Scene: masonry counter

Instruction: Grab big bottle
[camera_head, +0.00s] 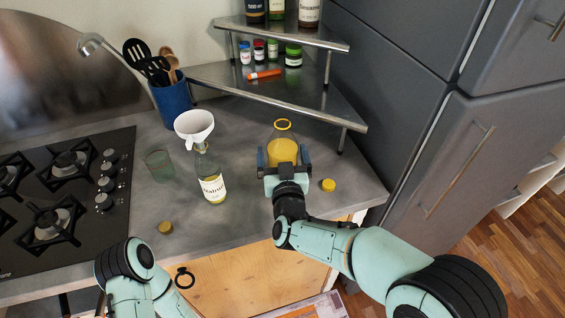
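A wide clear bottle (283,146) with yellow liquid and a yellow ring at its mouth stands at the right part of the counter. My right gripper (284,157) is at this bottle, its fingers spread wide on either side of it. Contact with the glass cannot be made out, and the gripper body hides the bottle's lower front. A slimmer bottle (210,178) with a white label stands to the left, with a white funnel (194,126) at its mouth. My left arm shows at the bottom left, but its gripper is not visible.
A green glass (159,165) stands left of the slim bottle. A metal corner shelf (230,77) with jars rises behind. A blue utensil holder (173,103) and gas hob (60,200) are left.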

